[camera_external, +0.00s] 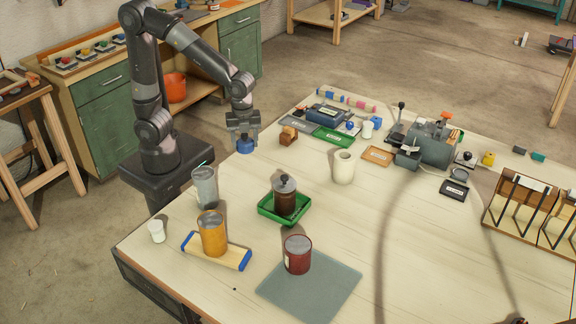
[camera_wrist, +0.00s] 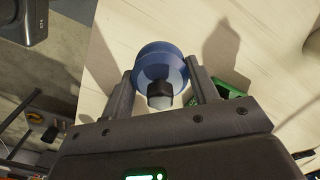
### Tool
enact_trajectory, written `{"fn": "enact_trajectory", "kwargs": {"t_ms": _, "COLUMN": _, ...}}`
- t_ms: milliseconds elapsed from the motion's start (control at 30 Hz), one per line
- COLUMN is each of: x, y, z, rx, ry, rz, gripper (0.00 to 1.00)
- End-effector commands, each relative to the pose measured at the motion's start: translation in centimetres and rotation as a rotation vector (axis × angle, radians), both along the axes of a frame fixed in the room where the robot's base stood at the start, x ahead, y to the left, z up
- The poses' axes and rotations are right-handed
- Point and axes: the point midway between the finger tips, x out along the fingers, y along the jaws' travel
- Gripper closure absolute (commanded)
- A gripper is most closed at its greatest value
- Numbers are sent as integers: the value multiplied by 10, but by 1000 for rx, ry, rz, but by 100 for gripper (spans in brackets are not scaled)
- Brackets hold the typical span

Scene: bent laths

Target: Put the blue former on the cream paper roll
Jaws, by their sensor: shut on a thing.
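The blue former (camera_external: 245,147) is a small round blue piece held at the lower end of my gripper (camera_external: 243,128), near the table's left back edge. In the wrist view the blue former (camera_wrist: 161,62) sits between the two fingers of my gripper (camera_wrist: 161,82), which are shut on it; a dark and pale knob on it faces the camera. The cream paper roll (camera_external: 344,167) stands upright near the middle of the table, to the right of my gripper and apart from it. Its top shows a dark opening. I cannot make out the roll in the wrist view.
A brown lidded jar (camera_external: 285,197) sits in a green tray (camera_external: 260,209). A grey tumbler (camera_external: 204,187), an orange can (camera_external: 213,235) and a red can (camera_external: 297,254) stand nearer. Bare tabletop surrounds the roll.

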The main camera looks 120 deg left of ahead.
Motion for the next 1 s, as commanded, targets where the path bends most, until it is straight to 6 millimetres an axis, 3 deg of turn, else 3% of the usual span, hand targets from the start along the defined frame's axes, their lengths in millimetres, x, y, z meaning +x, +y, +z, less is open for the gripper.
{"fn": "enact_trajectory", "kwargs": {"t_ms": 133, "x": 7, "y": -9, "z": 10, "rx": 0, "ry": 0, "rz": -2, "gripper": 78}}
{"fn": "enact_trajectory", "kwargs": {"t_ms": 267, "x": 32, "y": -6, "z": 22, "rx": 0, "ry": -1, "rz": -3, "gripper": 78}}
{"fn": "enact_trajectory", "kwargs": {"t_ms": 700, "x": 167, "y": 23, "z": 78, "rx": 1, "ry": -1, "rz": -2, "gripper": 78}}
{"fn": "enact_trajectory", "kwargs": {"t_ms": 1000, "x": 239, "y": 40, "z": 101, "rx": 1, "ry": -1, "rz": 8, "gripper": 78}}
